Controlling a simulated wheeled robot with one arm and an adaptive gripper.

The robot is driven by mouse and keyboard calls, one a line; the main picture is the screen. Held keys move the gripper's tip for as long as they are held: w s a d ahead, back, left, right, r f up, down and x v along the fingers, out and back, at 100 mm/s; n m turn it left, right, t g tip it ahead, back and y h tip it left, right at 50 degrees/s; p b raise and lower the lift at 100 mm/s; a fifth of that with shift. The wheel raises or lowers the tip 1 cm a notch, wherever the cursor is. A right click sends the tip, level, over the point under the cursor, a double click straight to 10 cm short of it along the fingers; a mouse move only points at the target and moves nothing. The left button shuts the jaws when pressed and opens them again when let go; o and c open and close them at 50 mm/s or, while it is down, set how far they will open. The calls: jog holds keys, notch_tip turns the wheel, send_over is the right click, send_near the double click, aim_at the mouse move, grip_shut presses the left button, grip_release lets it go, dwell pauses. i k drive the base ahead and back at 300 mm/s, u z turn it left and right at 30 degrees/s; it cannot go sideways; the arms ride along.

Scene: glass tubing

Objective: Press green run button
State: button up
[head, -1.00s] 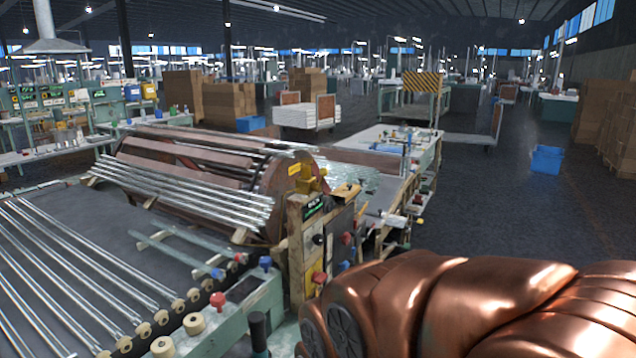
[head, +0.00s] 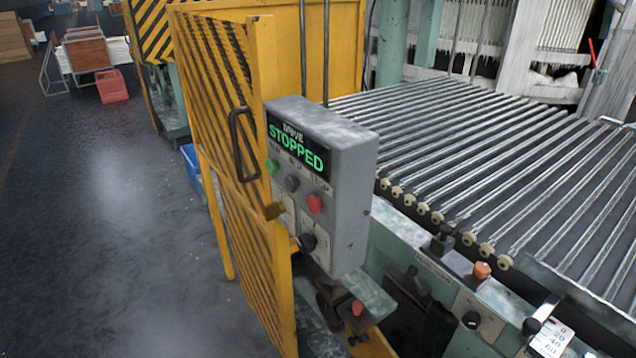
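A grey control box (head: 345,165) stands in the middle of the head view, beside a yellow guard gate. Its display (head: 296,147) reads "DRIVE STOPPED" in green letters. Below the display are a green button (head: 272,167) at the left, a dark grey button (head: 292,183) in the middle and a red button (head: 315,204) at the right. The small labels above the buttons are too blurred to read surely. A black knob (head: 307,242) sits lower on the panel. My gripper is not in view.
The yellow gate (head: 222,150) with a black handle stands left of the box. A roller conveyor (head: 500,150) runs behind and right. Another red button (head: 357,307) and an orange button (head: 482,270) sit lower. Open floor (head: 110,220) lies at the left.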

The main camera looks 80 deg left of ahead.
aim_at(272, 166)
jog(key=u, duration=1.4)
jog(key=k, duration=0.1)
jog(key=u, duration=1.4)
